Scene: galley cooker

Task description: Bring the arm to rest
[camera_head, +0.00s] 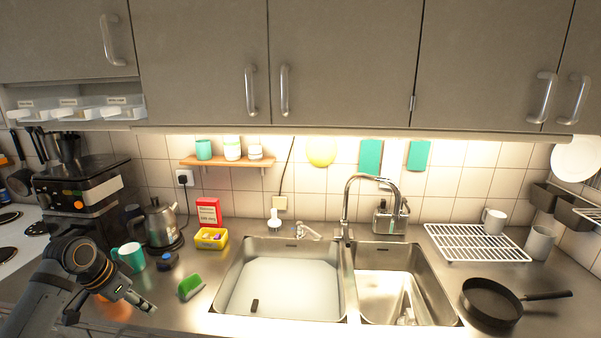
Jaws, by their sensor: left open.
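My left arm (82,260) comes in from the lower left. My left gripper (138,302) is open over the counter's front left part, short of the green sponge (190,287). Nothing shows between its fingers. A teal mug (131,256) stands just behind the gripper. My right gripper is out of the picture.
The steel counter (400,228) holds a kettle (161,222), a yellow box (211,238) and a double sink (281,283) with a tall tap (345,205). A white rack (474,243) and a black pan (490,301) are at the right. Cupboards (340,60) hang overhead.

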